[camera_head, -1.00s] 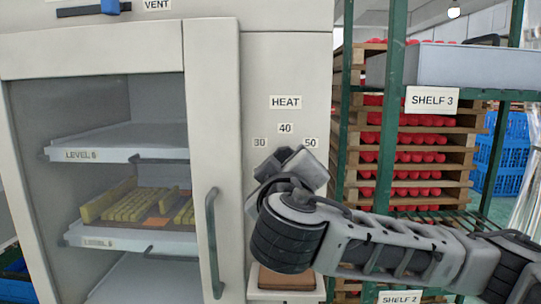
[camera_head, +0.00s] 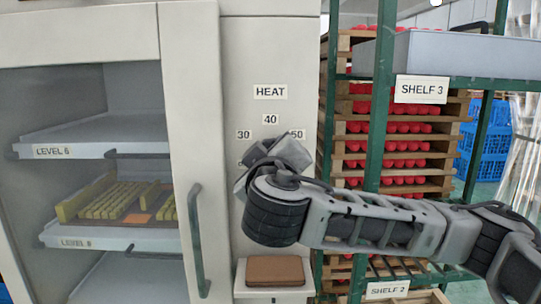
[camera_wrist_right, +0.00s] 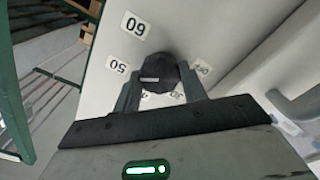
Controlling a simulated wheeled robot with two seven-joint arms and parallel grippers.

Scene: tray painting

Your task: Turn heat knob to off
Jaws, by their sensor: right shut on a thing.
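The heat knob (camera_wrist_right: 160,75) is dark and faceted, with a pale pointer line towards the left, on the side of the 50 label (camera_wrist_right: 118,65), in the right wrist view. My right gripper (camera_wrist_right: 161,82) is shut on it, one finger on each side. A partly readable label (camera_wrist_right: 202,68) lies to the right of the knob. In the head view my right gripper (camera_head: 272,155) covers the knob, below the HEAT label (camera_head: 270,92) and the 30, 40 and 50 labels. My left gripper is not in view.
A cabinet with a handled door (camera_head: 197,240) stands to the left, with trays inside. A brown block (camera_head: 275,270) rests on a ledge below my right wrist.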

